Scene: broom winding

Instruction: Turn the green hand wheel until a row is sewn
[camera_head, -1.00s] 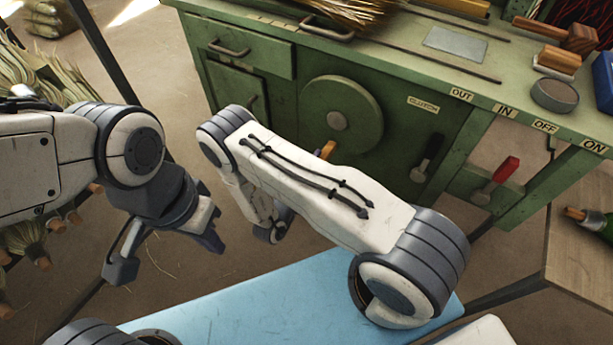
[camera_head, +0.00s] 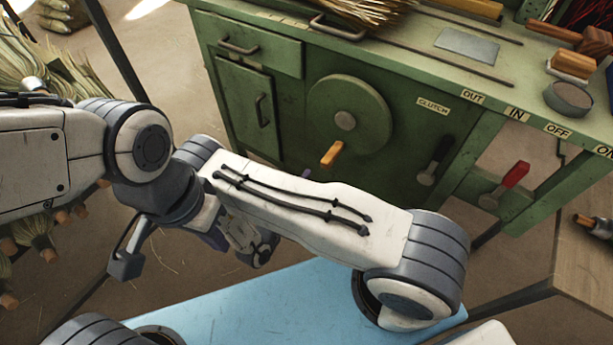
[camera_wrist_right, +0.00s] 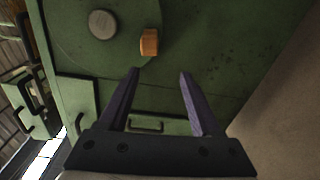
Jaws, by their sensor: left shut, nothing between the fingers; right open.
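The green hand wheel (camera_head: 372,107) is a round disc on the front of the green cabinet, with a grey hub and an orange wooden handle (camera_head: 332,153) at its lower left. The right wrist view shows the hub (camera_wrist_right: 102,24) and the handle (camera_wrist_right: 149,42). My right gripper (camera_wrist_right: 158,76) is open and empty; in that view the handle appears just above the gap between its fingertips, apart from them. My left gripper (camera_head: 214,239) is shut and empty, low at the left, away from the wheel, partly covered.
The green cabinet (camera_head: 285,90) has a drawer and door left of the wheel. A black-handled clutch lever (camera_head: 434,160) and a red-handled lever (camera_head: 508,184) are to its right. Broom straw (camera_head: 365,10) lies on top. A blue surface (camera_head: 280,295) is in front.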

